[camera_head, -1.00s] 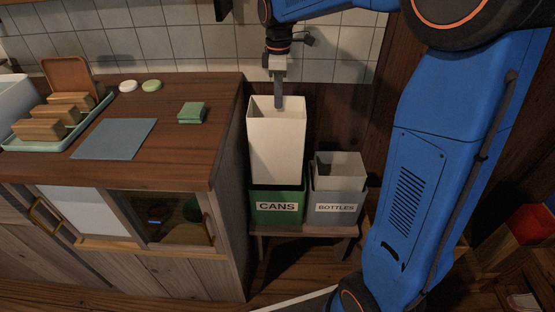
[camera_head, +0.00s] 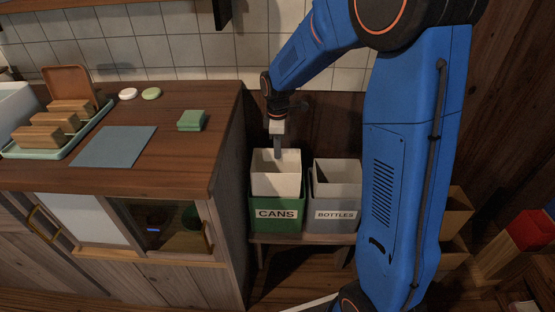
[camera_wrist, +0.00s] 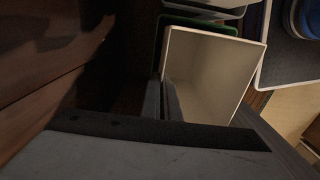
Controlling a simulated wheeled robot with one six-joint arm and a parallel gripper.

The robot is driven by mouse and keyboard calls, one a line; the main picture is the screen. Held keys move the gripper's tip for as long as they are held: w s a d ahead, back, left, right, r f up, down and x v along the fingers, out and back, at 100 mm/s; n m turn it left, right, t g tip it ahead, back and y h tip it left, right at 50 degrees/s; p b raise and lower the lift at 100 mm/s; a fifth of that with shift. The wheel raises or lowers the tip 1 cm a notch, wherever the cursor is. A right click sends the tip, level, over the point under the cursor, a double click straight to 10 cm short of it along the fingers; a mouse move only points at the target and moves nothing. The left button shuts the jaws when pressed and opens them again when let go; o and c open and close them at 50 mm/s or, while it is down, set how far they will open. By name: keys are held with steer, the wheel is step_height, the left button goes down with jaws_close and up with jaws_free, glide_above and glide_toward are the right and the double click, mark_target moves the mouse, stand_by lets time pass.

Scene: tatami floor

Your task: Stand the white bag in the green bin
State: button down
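The white bag (camera_head: 276,184) stands upright in the green bin (camera_head: 276,218) labelled CANS, its upper part showing above the bin's rim. My gripper (camera_head: 278,153) is at the top of the bag, pointing down. In the wrist view the bag (camera_wrist: 215,75) is open-topped and looks empty. There the fingers of my gripper (camera_wrist: 162,100) are close together at one wall of the bag, apparently pinching it. The green bin's rim (camera_wrist: 159,42) shows around the bag. The bag's bottom is hidden inside the bin.
The grey BOTTLES bin (camera_head: 336,215) with a pale liner (camera_head: 337,180) stands just right of the green bin on a low wooden stand (camera_head: 300,239). The wooden counter (camera_head: 185,155) rises close on the left. A tiled wall is behind.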

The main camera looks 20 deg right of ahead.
step_height(320, 180, down, 4)
steer(key=shift+f, duration=0.1)
stand_by(0.4)
steer(key=c, duration=2)
jaws_free()
steer(key=shift+f, duration=0.1)
steer(key=shift+c, duration=0.2)
